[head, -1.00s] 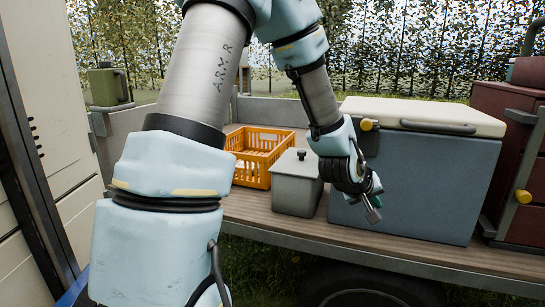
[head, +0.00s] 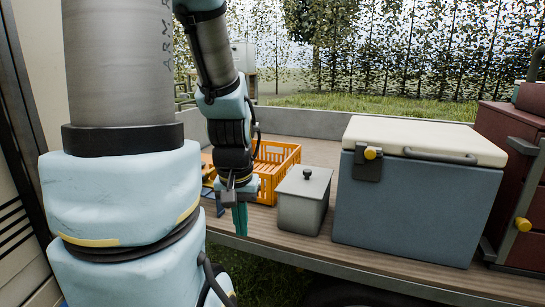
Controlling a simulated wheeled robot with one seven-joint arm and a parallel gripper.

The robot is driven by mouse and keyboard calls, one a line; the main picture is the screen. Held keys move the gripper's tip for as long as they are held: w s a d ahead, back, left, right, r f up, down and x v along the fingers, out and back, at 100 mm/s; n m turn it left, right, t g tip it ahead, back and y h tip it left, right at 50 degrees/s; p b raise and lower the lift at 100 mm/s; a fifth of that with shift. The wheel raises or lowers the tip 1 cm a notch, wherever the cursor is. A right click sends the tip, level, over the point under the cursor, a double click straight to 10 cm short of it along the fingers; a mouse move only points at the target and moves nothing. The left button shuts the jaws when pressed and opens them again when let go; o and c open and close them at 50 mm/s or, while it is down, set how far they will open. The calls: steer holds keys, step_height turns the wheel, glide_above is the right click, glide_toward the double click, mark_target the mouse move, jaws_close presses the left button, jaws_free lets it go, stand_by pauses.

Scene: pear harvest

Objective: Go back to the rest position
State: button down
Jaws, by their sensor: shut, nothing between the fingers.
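My gripper (head: 240,218) points down with its teal fingers together and nothing held. In the head view it hangs in front of the orange crate, left of the grey lidded box, over the front edge of the wooden bed. I cannot tell its exact height above the bed. My arm fills the left of the view and hides part of the crate.
The orange crate (head: 270,183) and the grey lidded box (head: 300,207) stand on the wooden bed (head: 345,259). A large blue cooler (head: 420,212) with a cream lid is to their right. A dark red cabinet (head: 503,165) stands at far right.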

step_height(320, 180, up, 9)
steer(key=p, duration=0.7)
steer(key=shift+r, duration=0.1)
